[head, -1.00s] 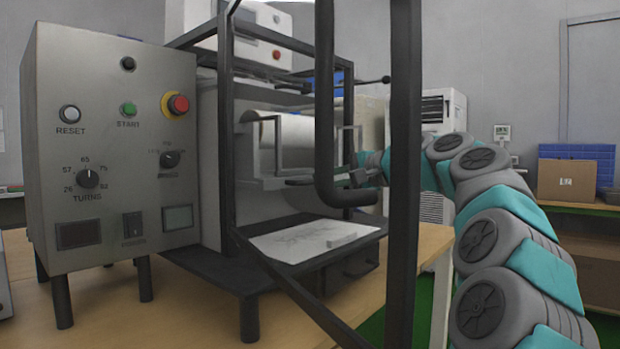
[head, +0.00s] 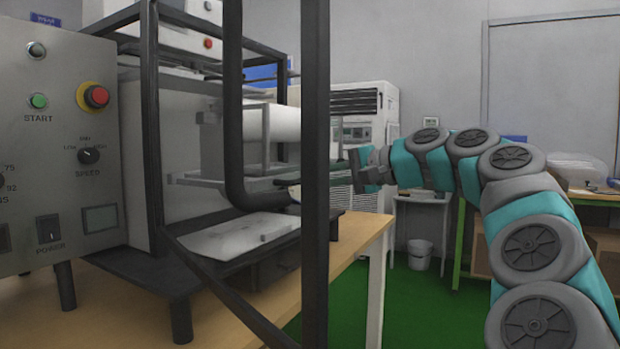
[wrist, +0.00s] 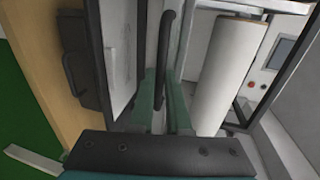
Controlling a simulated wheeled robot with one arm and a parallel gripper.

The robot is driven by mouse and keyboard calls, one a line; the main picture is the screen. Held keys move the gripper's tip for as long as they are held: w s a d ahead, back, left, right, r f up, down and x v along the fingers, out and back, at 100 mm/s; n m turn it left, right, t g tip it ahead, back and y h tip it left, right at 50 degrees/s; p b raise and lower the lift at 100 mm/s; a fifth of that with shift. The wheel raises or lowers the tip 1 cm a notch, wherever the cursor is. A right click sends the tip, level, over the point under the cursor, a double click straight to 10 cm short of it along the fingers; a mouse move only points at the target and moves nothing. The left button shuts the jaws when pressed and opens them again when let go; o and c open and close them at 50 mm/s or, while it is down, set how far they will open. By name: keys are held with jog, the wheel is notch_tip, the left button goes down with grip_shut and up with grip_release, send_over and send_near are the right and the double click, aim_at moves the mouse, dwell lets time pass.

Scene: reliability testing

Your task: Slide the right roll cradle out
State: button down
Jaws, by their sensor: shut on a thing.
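The roll cradle (head: 240,180), a grey-green bracket with uprights, carries a white roll (head: 284,125) inside the machine's dark frame. The roll also shows in the wrist view (wrist: 228,75), alongside my fingers. My gripper (wrist: 164,108) is shut on a dark bar (wrist: 168,45) that appears to be the cradle's handle. In the head view, my gripper reaches in from the right at the cradle's right end. A black frame post and a bent black tube hide part of the grasp, the cradle and the roll.
A black bent tube (head: 234,100) and a front post (head: 315,240) stand close before the cradle. The control panel (head: 55,150) is at left. A white plate (head: 240,235) lies below the cradle. Beyond the wooden table (head: 350,245), the green floor (head: 425,300) has free room.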

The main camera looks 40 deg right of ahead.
jog(key=c, duration=0.9)
grip_release()
jog(key=v, duration=0.7)
jog(key=shift+s+d, duration=0.15)
jog(key=shift+s, duration=0.25)
